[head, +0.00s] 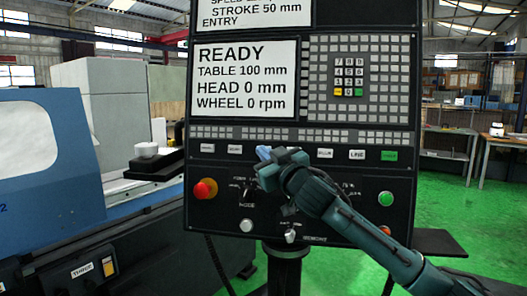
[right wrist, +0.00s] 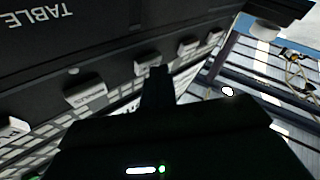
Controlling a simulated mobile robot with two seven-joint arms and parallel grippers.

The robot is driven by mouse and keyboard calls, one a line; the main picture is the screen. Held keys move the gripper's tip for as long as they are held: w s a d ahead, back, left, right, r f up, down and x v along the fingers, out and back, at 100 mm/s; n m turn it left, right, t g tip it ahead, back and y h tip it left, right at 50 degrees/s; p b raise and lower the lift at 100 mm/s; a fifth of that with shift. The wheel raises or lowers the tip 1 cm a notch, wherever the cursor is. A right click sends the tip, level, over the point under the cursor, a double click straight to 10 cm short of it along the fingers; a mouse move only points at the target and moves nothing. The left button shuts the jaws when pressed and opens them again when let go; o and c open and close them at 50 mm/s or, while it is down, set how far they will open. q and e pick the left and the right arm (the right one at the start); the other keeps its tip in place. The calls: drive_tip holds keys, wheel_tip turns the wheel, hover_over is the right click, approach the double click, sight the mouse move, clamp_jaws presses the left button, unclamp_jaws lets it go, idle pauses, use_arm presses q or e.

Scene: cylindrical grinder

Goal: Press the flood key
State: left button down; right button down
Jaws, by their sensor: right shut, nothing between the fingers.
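The control panel (head: 300,120) carries a row of small labelled keys below the grey button strips. Keys show left of my gripper, such as a white key (head: 235,149), and right of it, a white key (head: 323,154), another white key (head: 357,154) and a green key (head: 389,155). The labels are too small to read surely, so I cannot tell which is the flood key. My right gripper (head: 265,153) is shut and empty in front of the middle of the row, hiding keys there. In the right wrist view its dark fingers (right wrist: 158,85) point towards the row of keys; contact cannot be told.
A red-yellow emergency stop knob (head: 205,189), a mode dial (head: 247,193) and a green button (head: 385,198) sit below the key row. The screen (head: 245,80) reads READY. The blue grinder (head: 50,150) stands at the left.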

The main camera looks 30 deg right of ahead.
drive_tip(key=shift+w+d, duration=0.1)
idle(0.3)
drive_tip(key=shift+s+a, duration=0.55)
drive_tip(key=shift+a, duration=0.05)
drive_tip(key=shift+s+r, duration=0.1)
drive_tip(key=s+a, duration=0.3)
drive_tip(key=shift+s+a+r, duration=0.15)
drive_tip(key=shift+a+r, duration=0.1)
drive_tip(key=shift+r, duration=0.15)
idle(0.9)
